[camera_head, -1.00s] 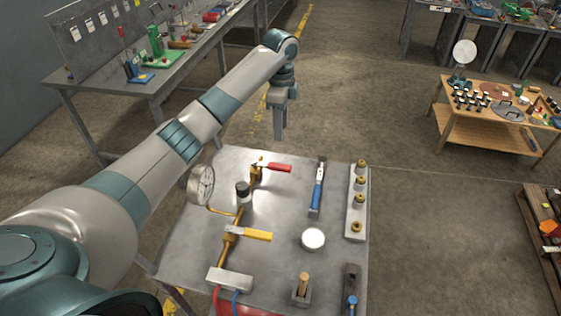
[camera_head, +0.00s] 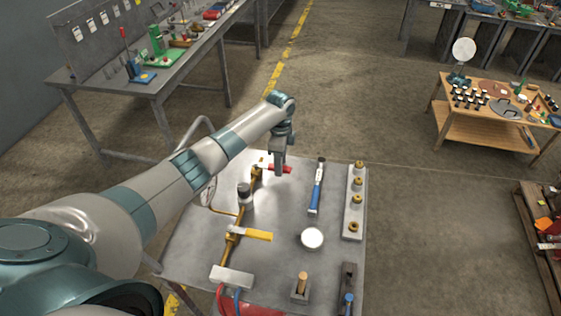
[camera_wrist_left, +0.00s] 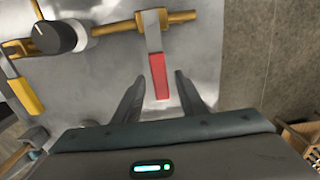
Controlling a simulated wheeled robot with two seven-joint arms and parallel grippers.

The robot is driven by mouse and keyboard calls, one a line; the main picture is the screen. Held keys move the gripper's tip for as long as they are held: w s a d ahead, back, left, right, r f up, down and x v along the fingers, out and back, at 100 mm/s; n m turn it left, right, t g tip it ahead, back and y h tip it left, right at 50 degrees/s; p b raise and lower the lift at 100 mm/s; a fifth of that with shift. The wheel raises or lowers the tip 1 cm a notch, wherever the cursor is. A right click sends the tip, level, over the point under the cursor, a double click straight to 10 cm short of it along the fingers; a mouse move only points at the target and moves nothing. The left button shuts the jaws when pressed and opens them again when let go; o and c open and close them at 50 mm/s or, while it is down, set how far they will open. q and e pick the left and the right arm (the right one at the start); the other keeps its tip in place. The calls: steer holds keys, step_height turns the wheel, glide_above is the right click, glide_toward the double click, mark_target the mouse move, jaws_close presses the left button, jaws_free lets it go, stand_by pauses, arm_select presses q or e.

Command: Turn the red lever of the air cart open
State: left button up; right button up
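The air cart (camera_head: 270,263) has a grey metal top with a brass pipe (camera_head: 221,253) along its left side. The red lever (camera_head: 286,169) sits on a valve at the far end of the pipe and points right in the head view. My left gripper (camera_head: 278,172) is at the red lever and covers part of it. In the left wrist view, the red lever (camera_wrist_left: 159,77) reaches in between the two spread fingers of my left gripper (camera_wrist_left: 157,85), with a gap on either side. My right gripper is not in view.
A yellow lever (camera_head: 257,235) and a black knob (camera_head: 244,188) are on the same pipe. A gauge (camera_head: 208,190) is partly behind my left arm. A blue-handled tool (camera_head: 316,190), a white round lid (camera_head: 312,238) and a rack of brass fittings (camera_head: 354,205) lie to the right.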

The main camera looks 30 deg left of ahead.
arm_select(q)
steer(key=shift+f, duration=0.2)
jaws_close()
